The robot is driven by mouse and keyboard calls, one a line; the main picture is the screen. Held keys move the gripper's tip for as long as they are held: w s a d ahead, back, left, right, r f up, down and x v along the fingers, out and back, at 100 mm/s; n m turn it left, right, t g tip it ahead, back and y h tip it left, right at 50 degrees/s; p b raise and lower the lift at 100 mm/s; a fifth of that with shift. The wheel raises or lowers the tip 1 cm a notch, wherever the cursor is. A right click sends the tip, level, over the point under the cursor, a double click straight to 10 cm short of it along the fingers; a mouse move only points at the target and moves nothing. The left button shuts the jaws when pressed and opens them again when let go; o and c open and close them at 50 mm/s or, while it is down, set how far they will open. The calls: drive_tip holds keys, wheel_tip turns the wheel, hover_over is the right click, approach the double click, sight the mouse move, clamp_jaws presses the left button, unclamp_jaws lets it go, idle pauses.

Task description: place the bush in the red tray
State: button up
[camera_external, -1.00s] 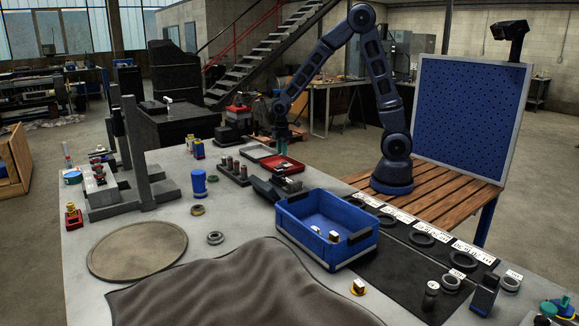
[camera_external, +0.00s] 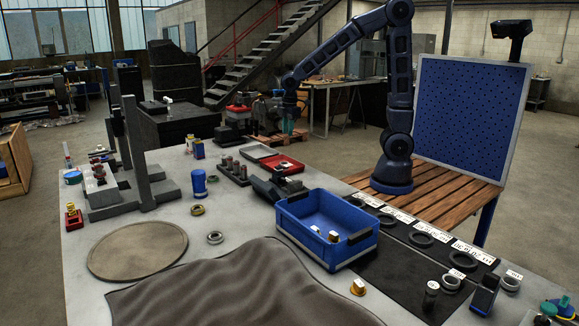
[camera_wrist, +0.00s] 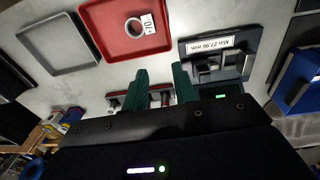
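The red tray (camera_external: 285,166) lies at the back of the grey table; the wrist view shows it at the top (camera_wrist: 120,48). A pale ring-shaped bush (camera_wrist: 133,27) lies inside the red tray beside a small white number tag (camera_wrist: 149,22).
A grey tray (camera_wrist: 58,44) adjoins the red tray on the left. A dark fixture with a "27.96 mm" label (camera_wrist: 211,43) stands at its right. Several rings lie on the dark mat.

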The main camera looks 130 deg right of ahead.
drive_tip(key=a+r, duration=0.5)
drive_tip(key=a, duration=0.5)
drive_tip(key=s+a+r+t, duration=0.1)
drive_tip(key=s+a+r, duration=0.1)
drive_tip(key=s+a, duration=0.2)
drive_tip(key=s+a+r+t, duration=0.1)
drive_tip(key=s+a, duration=0.3)
drive_tip(key=a, duration=0.6)
drive_tip(key=s+a+r+t, duration=0.2)
drive_tip(key=s+a+r, duration=0.2)
drive_tip(key=a, duration=0.3)
drive_tip(key=shift+s+a+y, duration=0.2)
drive_tip(key=shift+a+y, duration=0.05)
drive_tip(key=shift+y, duration=0.05)
